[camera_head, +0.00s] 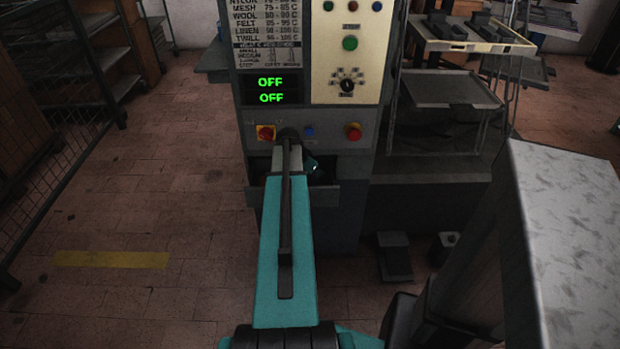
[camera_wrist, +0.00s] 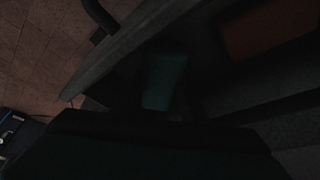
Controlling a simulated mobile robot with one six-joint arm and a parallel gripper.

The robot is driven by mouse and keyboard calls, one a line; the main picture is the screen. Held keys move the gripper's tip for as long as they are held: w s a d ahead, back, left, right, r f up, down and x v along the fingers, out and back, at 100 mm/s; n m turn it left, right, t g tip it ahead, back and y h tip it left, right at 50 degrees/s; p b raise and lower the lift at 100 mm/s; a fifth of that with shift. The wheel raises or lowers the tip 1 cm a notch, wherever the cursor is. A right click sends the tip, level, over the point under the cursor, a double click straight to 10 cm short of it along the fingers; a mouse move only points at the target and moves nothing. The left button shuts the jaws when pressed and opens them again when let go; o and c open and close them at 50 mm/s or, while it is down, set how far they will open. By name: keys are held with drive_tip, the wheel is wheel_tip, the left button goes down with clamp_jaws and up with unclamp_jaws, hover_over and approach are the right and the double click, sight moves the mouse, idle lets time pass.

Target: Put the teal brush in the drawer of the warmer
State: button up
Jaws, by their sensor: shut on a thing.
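The warmer (camera_head: 365,135) is the tall grey cabinet in the middle of the head view. Its drawer (camera_head: 337,195) stands open below the control panel, and a grey wall that looks like the drawer's crosses the wrist view (camera_wrist: 125,48). The teal brush (camera_wrist: 165,82) shows as a dim teal block just ahead of my gripper (camera_wrist: 160,112), which is shut on it. In the head view a small teal patch (camera_head: 312,165) shows beside the arm's end, over the drawer. My arm hides the drawer's left part. The brush's height above the drawer floor cannot be told.
Knobs and buttons (camera_head: 354,131) sit right above the drawer. A shelf rack with trays (camera_head: 450,90) stands to the right, and a pedal-like block (camera_head: 394,257) lies on the floor. A dim red-brown patch (camera_wrist: 270,30) shows in the wrist view. Floor at left is clear.

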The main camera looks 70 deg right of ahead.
drive_tip(key=shift+f+b, duration=0.4)
drive_tip(key=shift+f, duration=0.2)
idle(0.5)
drive_tip(key=o, duration=1.3)
drive_tip(key=shift+a+r, duration=0.1)
drive_tip(key=shift+v, duration=6.75)
drive_tip(key=shift+r, duration=0.2)
